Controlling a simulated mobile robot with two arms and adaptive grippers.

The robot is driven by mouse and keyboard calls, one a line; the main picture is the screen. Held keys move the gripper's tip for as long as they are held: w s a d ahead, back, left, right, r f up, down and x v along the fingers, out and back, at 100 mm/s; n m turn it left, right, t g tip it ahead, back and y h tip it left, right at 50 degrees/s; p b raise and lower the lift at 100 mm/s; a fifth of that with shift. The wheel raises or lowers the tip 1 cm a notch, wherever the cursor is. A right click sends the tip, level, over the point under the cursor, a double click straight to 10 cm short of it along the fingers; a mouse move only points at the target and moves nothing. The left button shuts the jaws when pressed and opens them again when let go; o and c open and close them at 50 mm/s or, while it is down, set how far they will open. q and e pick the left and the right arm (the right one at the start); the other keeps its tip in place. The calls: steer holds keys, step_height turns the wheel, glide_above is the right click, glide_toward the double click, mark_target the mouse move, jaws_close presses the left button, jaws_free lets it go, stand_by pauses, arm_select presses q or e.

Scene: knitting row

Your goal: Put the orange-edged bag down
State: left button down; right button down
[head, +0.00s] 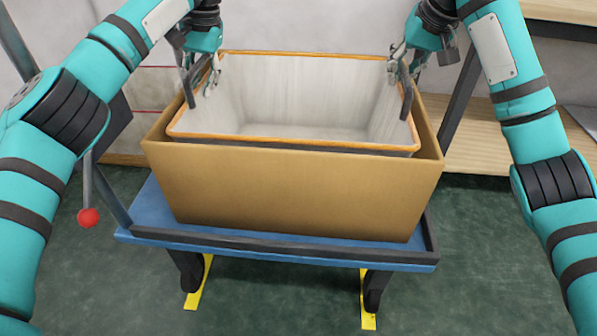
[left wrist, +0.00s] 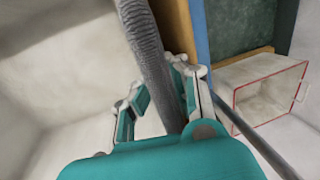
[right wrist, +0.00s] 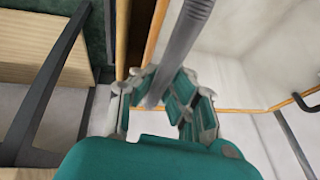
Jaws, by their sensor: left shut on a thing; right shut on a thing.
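The orange-edged bag (head: 290,141) is an open, pale-lined bag with an orange rim, sitting inside a tan box in the head view. Its rim shows just above the box's rim. A dark handle stands up at each side of the bag. My left gripper (head: 205,82) is shut on the left handle, a grey strap (left wrist: 148,45) in the left wrist view. My right gripper (head: 400,75) is shut on the right handle, a grey strap (right wrist: 185,40) in the right wrist view. The bag's underside is hidden by the box.
The tan box (head: 300,190) stands on a blue cart (head: 270,238) with a dark rail along its front. A red knob (head: 88,217) on a lever is at the cart's left. A wooden shelf (head: 480,140) is at the right. A red-edged container (left wrist: 265,90) shows in the left wrist view.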

mark_target(200, 62)
arm_select(q)
steer(key=c, duration=1.6)
jaws_free()
steer(key=shift+a+f, duration=0.3)
steer(key=shift+a, duration=0.05)
steer(key=shift+c, duration=0.2)
arm_select(e)
steer(key=c, duration=1.6)
jaws_free()
steer(key=shift+d+f, duration=0.2)
steer(key=shift+d, duration=0.15)
steer(key=shift+c, duration=0.2)
arm_select(q)
steer(key=shift+o, duration=1.1)
arm_select(e)
steer(key=shift+o, duration=1)
arm_select(q)
steer(key=shift+d, duration=0.15)
arm_select(e)
steer(key=shift+a, duration=0.15)
arm_select(q)
steer(key=shift+r, duration=0.1)
steer(key=r, duration=0.3)
steer(key=d+r, duration=0.1)
steer(key=r, duration=0.3)
steer(key=shift+d+r, duration=0.1)
steer(key=shift+d, duration=0.1)
arm_select(e)
steer(key=shift+a, duration=0.15)
steer(key=v, duration=1.2)
